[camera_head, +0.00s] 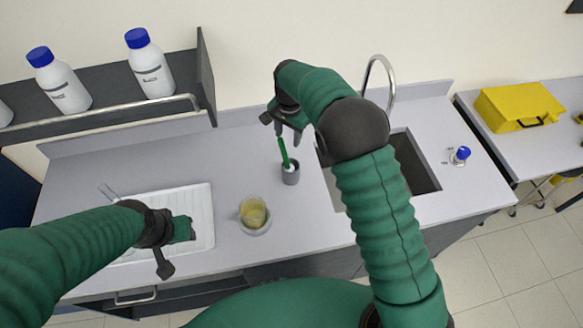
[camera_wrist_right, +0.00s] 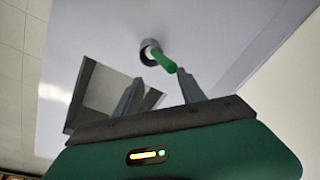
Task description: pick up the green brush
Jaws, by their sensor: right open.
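The green brush (camera_head: 283,153) stands upright, slightly tilted, in a small grey cup (camera_head: 290,173) on the counter, left of the sink. My right gripper (camera_head: 288,133) is open just above the top of the brush handle. In the right wrist view the brush (camera_wrist_right: 163,61) rises from the round cup (camera_wrist_right: 147,46) toward the space between the open fingers (camera_wrist_right: 160,90), nearer the right finger. Whether a finger touches it I cannot tell. My left gripper (camera_head: 178,245) is over the white drainboard (camera_head: 200,200); its jaw state is unclear.
A beaker with yellowish content (camera_head: 253,213) stands in front of the cup. The sink (camera_head: 412,165) with a curved tap (camera_head: 378,60) lies right. A shelf (camera_head: 100,112) with white bottles is at left. A small blue-capped flask (camera_head: 460,155) stands far right.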

